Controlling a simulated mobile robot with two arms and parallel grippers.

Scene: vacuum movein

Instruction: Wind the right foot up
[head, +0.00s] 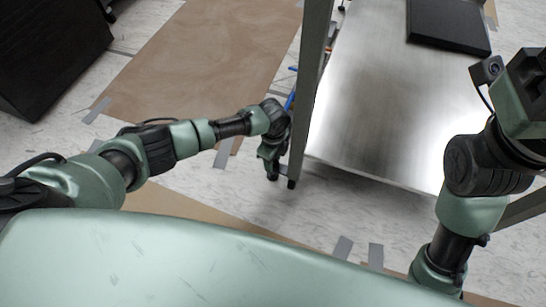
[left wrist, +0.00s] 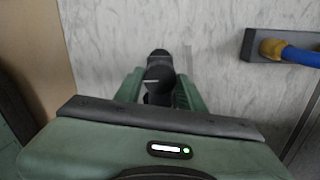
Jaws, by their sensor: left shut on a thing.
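In the left wrist view my left gripper (left wrist: 158,98) has its green fingers shut on a dark, round-ended part, the foot (left wrist: 158,58), over the pale floor. Its lower part is hidden between the fingers. In the head view my left gripper (head: 269,165) is low beside the bottom of a grey upright post (head: 312,90). The foot cannot be made out there. My right arm is at the right edge, with its hand (head: 525,90) partly in view; I cannot make out its fingertips.
A shiny metal plate (head: 380,110) lies right of the post, with a black flat box (head: 447,25) on it. A blue hose with a brass fitting (left wrist: 275,50) is at the right in the left wrist view. Brown sheets (head: 200,55) and a black cabinet (head: 50,50) are at left.

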